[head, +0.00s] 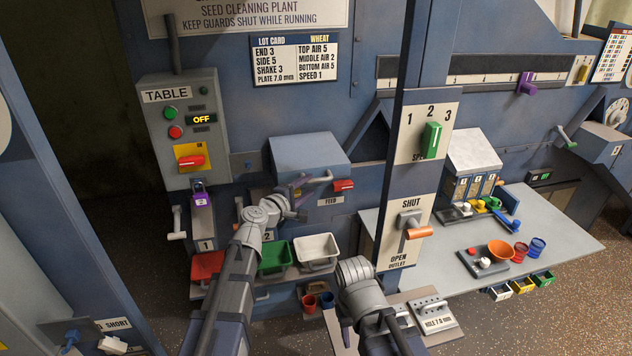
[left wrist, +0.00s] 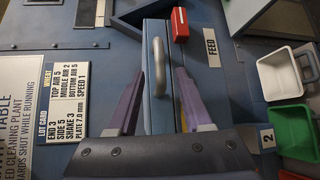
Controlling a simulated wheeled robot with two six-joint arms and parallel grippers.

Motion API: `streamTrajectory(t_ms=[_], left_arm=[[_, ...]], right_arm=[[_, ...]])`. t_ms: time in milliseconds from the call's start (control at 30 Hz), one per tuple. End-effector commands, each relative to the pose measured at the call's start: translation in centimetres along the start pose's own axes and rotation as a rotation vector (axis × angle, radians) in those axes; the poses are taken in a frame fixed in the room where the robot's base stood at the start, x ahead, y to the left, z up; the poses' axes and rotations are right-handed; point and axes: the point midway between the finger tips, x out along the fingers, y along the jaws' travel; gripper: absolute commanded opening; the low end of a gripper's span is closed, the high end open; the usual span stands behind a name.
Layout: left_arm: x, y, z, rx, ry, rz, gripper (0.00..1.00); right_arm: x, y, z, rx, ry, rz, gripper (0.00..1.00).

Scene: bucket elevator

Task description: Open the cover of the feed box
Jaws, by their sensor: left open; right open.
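The feed box (head: 310,153) is a blue box with a flat lid on the machine wall, above a FEED label (head: 331,200). Its cover looks shut. A grey bar handle (head: 318,180) stands out from its front. My left gripper (head: 299,188) is at the box front by the handle. In the left wrist view, the handle (left wrist: 156,75) lies between the open fingers of my left gripper (left wrist: 159,72), with gaps on both sides. My right arm is low in the head view; its gripper (head: 347,330) is mostly hidden behind the wrist.
A red lever (head: 343,185) sits right of the handle, near my left gripper. Red, green and white bins (head: 316,250) stand below. The TABLE switch box (head: 180,130) is at left. A blue post with the SHUT/OPEN outlet lever (head: 412,230) stands at right.

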Motion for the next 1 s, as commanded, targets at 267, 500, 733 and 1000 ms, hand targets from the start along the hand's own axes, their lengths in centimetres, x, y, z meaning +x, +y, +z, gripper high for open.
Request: streamTrajectory(t_ms=[267, 500, 733, 1000], left_arm=[[4.6, -0.1, -0.1, 0.002, -0.002, -0.001, 0.5], [5.6, 0.0, 0.1, 0.001, -0.001, -0.001, 0.5], [5.5, 0.0, 0.1, 0.002, -0.001, -0.001, 0.4], [5.5, 0.0, 0.1, 0.002, -0.001, -0.001, 0.09]], right_arm=[[0.8, -0.1, -0.1, 0.0, 0.0, 0.0, 0.5], [0.8, -0.1, -0.1, 0.0, 0.0, 0.0, 0.5], [0.8, -0.1, -0.1, 0.0, 0.0, 0.0, 0.5], [0.8, -0.1, -0.1, 0.0, 0.0, 0.0, 0.5]])
